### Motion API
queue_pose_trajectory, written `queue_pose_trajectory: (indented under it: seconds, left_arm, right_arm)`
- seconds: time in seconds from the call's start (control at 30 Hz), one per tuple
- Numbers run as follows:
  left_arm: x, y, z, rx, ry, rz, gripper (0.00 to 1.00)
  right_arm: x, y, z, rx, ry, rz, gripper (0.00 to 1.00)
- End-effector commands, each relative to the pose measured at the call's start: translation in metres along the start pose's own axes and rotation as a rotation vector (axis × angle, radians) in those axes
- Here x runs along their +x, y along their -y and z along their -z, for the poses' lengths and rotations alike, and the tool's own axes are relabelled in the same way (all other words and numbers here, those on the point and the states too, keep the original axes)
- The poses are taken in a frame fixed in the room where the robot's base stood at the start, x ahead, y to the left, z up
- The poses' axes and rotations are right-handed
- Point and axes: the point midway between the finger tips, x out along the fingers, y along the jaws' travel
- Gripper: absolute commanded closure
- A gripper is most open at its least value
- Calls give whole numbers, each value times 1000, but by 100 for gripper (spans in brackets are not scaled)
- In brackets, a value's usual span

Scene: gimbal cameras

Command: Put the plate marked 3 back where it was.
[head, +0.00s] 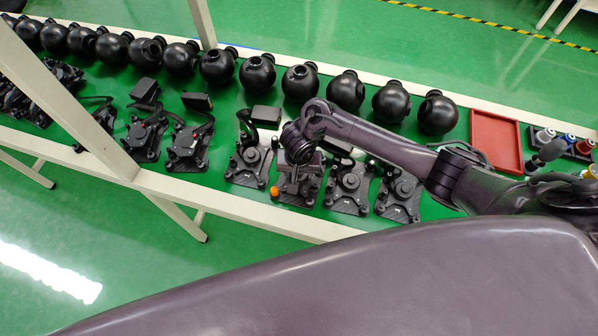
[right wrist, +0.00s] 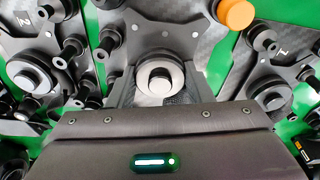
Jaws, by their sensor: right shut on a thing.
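My right gripper (head: 297,172) points down over a dark plate (head: 290,196) in the row at the front of the green table. In the right wrist view its jaws (right wrist: 160,95) are shut around the round hub of this plate (right wrist: 152,32). An orange knob (head: 275,191) sits at the plate's corner; it also shows in the right wrist view (right wrist: 236,12). I cannot read a number on the held plate, nor tell whether it touches the table. Plates at its left (right wrist: 30,75) and right (right wrist: 270,92) carry white marks; the right one seems to read 1. My left gripper is not in view.
Similar plates with boxy black parts stand close on both sides, such as one (head: 248,165) at the left and one (head: 350,187) at the right. Several black spheres (head: 257,74) line the back. A red tray (head: 495,141) lies at the right. A white post (head: 75,100) crosses the left.

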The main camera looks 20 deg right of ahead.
Motion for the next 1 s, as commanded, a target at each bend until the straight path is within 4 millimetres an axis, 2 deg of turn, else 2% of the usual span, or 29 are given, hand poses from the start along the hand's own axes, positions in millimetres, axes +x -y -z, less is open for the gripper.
queue_pose_trajectory:
  seconds: [0.23, 0.5, 0.53, 0.67, 1.0]
  left_arm:
    - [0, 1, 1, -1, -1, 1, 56]
    - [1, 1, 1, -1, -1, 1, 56]
    - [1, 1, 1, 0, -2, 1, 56]
    - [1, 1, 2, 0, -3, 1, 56]
    - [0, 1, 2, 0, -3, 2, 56]
  right_arm:
    - [-1, 1, 1, 1, -1, 2, 84]
    - [7, 1, 0, 1, -1, 2, 84]
    - [7, 0, 0, 1, -1, 2, 50]
    - [7, 0, 0, 1, -1, 1, 33]
    - [4, 1, 0, 1, -2, 2, 32]
